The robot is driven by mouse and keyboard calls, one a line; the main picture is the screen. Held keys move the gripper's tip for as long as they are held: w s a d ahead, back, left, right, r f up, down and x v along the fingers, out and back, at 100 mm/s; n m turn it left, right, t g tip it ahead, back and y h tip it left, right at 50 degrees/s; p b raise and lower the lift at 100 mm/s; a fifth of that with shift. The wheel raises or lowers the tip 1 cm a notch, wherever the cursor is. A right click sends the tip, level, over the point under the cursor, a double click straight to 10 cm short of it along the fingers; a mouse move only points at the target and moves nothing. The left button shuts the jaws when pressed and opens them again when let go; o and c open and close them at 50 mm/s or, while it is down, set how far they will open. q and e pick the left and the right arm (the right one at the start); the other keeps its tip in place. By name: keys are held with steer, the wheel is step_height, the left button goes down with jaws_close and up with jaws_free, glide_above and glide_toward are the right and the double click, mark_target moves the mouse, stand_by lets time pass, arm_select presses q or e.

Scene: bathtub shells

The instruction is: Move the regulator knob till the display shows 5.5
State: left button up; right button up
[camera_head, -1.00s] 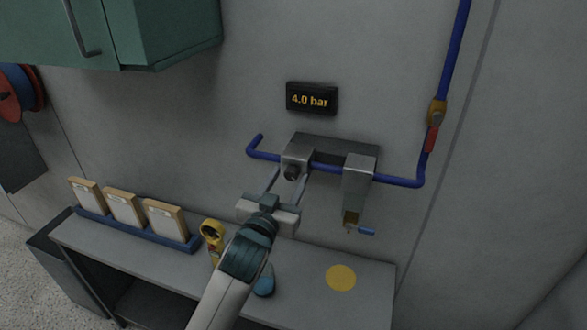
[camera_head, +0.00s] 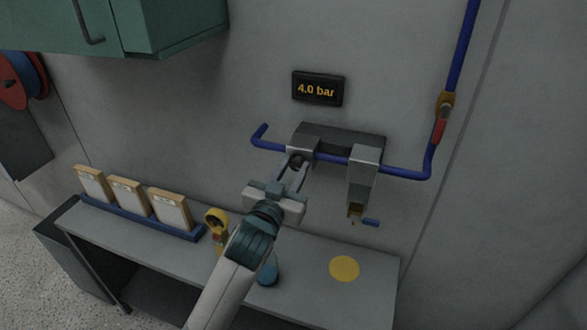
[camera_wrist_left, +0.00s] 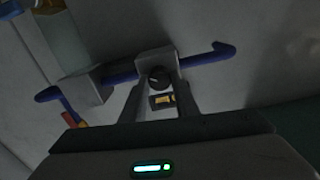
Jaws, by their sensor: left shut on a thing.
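The dark round regulator knob (camera_head: 297,161) sits on the front of the left grey block of the wall unit, on the blue pipe. My left gripper (camera_head: 292,166) is shut on the knob, with one finger on each side. The left wrist view shows the knob (camera_wrist_left: 158,77) between the two fingertips (camera_wrist_left: 159,86). The black display (camera_head: 317,89) on the wall above reads 4.0 bar. It also shows small in the left wrist view (camera_wrist_left: 162,100), where its digits are too small to read. My right gripper is not in view.
A second grey block (camera_head: 364,170) with a small blue-handled tap (camera_head: 369,222) hangs to the right. The blue pipe (camera_head: 399,174) rises to a red-handled valve (camera_head: 440,128).

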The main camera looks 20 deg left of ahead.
arm_select(q)
steer(key=shift+m, duration=0.4)
steer(key=m, duration=0.2)
steer(key=shift+m, duration=0.3)
steer(key=shift+d+m, duration=0.1)
steer(key=shift+m, duration=2)
steer(key=o, duration=1.1)
steer(key=shift+w, duration=0.1)
steer(key=shift+c, duration=0.2)
steer(key=shift+f, duration=0.15)
